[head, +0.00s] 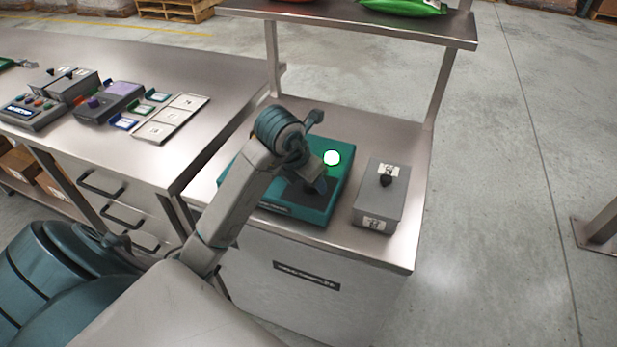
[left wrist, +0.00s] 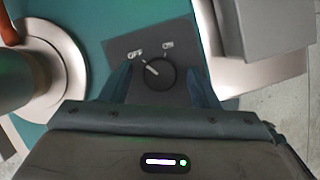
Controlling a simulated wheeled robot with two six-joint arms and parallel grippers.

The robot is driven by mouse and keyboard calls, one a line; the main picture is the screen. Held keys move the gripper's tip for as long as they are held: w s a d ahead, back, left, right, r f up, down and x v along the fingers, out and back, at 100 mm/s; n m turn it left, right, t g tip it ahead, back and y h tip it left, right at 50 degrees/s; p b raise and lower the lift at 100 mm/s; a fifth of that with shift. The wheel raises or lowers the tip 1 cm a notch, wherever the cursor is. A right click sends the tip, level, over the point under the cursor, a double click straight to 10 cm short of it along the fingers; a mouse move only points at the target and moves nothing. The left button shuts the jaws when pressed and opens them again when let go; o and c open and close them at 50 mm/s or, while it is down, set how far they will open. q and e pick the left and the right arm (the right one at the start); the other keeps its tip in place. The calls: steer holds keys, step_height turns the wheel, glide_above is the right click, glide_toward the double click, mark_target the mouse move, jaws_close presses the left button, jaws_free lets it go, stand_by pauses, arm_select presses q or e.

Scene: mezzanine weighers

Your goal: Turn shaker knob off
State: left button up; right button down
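The teal shaker (head: 335,195) sits on the steel bench, with a lit, whitish-green dome (head: 332,158) on top. The black round shaker knob (left wrist: 160,75) is on a dark grey panel in the left wrist view, with OFF and ON labels above it. My left gripper (head: 312,185) is over the shaker and hides the knob in the head view. In the left wrist view my left gripper (left wrist: 160,84) is open, fingers either side of the knob, with visible gaps. My right gripper is not in view.
A grey box (head: 377,208) with a black knob stands just right of the shaker. A shelf (head: 350,18) on posts is above the back. The left bench (head: 225,75) holds several devices and a card tray. Open floor lies right.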

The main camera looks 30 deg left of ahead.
arm_select(q)
steer(key=shift+s+r+p, duration=0.1)
steer(key=shift+r+p, duration=0.25)
steer(key=p+v, duration=0.8)
steer(key=v, duration=0.2)
stand_by(0.3)
